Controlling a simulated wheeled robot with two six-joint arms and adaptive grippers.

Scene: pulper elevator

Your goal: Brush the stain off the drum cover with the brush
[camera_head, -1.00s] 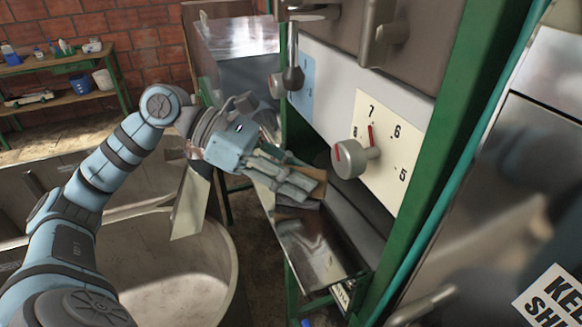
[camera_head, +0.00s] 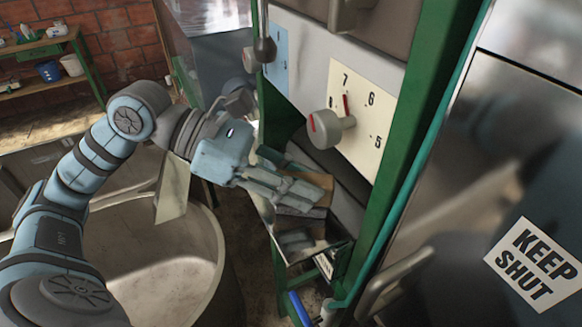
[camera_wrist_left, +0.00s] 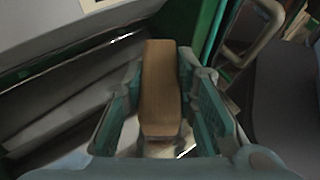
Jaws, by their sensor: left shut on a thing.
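My left gripper (camera_head: 300,192) is shut on the brush, low in front of the machine and below the red-marked knob. In the left wrist view, the brush's brown wooden block (camera_wrist_left: 160,88) sits between the two teal-sided fingers of the left gripper (camera_wrist_left: 164,72). In the head view only a small brown part of the brush (camera_head: 323,182) shows past the fingers. Its bristles are mostly hidden. A dark grey curved surface (camera_head: 347,200) lies just beyond the brush and may be the drum cover. I cannot make out a stain. My right gripper is out of view.
The knob (camera_head: 328,128) sticks out above the gripper by a number dial (camera_head: 362,110). A green post (camera_head: 395,190) stands to the right, beside a "KEEP SHUT" door (camera_head: 540,262). A shiny metal chute (camera_head: 300,243) lies below, and a large round tub (camera_head: 217,265) stands left.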

